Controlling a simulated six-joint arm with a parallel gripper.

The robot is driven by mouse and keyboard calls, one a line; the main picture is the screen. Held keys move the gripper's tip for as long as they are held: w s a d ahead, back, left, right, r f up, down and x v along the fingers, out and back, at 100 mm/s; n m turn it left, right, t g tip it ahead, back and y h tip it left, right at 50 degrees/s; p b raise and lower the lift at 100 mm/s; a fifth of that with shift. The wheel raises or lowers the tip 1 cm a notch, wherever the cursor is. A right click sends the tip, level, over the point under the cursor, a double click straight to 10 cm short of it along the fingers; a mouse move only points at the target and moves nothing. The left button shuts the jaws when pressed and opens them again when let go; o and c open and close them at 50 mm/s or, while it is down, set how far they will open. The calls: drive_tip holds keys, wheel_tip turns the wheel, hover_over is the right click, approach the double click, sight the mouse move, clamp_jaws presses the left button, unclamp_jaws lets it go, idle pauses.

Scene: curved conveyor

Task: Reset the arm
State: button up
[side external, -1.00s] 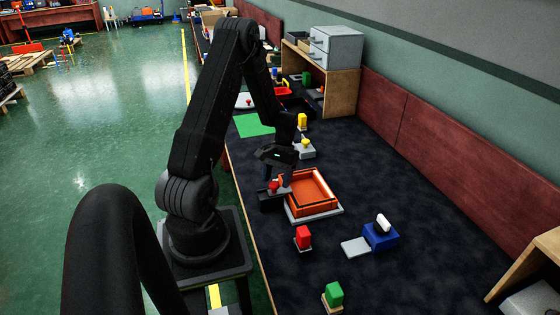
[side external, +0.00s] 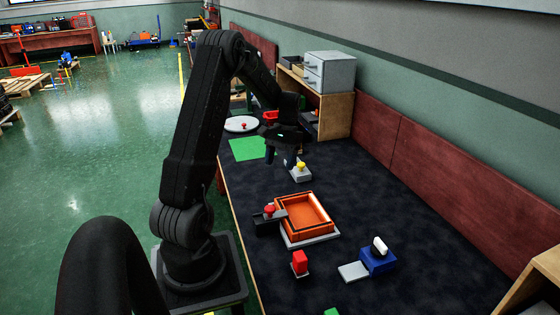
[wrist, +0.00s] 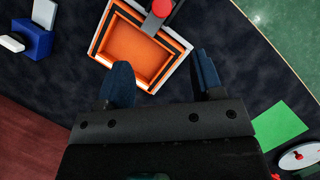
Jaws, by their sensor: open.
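My gripper (side external: 281,156) is raised above the dark table, past the far side of the orange tray and near the green square. In the wrist view my gripper (wrist: 161,62) has its two dark fingers spread apart with nothing between them. The orange tray (side external: 282,224) sits on a light base, and its inside looks empty; it also shows ahead of the fingers in the wrist view (wrist: 113,46). A red button on a dark block (side external: 268,210) stands at the tray's left edge.
A yellow-topped grey block (side external: 300,174) stands close to my gripper. The green square (side external: 246,149) and a white disc (side external: 242,125) lie beyond. A red block (side external: 299,261) and a blue block (side external: 378,261) are nearer. A wooden shelf (side external: 338,115) stands at the back.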

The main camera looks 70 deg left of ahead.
drive_tip(key=w+d+r+m+t+y, duration=0.1)
drive_tip(key=d+r+m+t+y, duration=0.1)
drive_tip(key=d+r, duration=0.5)
drive_tip(key=w+d+r+m+t+y, duration=0.15)
drive_tip(key=d+r, duration=0.25)
drive_tip(key=d, duration=0.5)
drive_tip(key=s+d+r+m+t, duration=0.2)
drive_tip(key=s+d, duration=0.3)
drive_tip(key=d, duration=0.3)
drive_tip(key=s+d+r+m+t, duration=0.2)
drive_tip(key=s+d+m+t, duration=0.1)
drive_tip(key=d, duration=0.5)
drive_tip(key=shift+s+r, duration=0.3)
drive_tip(key=shift+s, duration=0.6)
drive_tip(key=shift+m, duration=0.25)
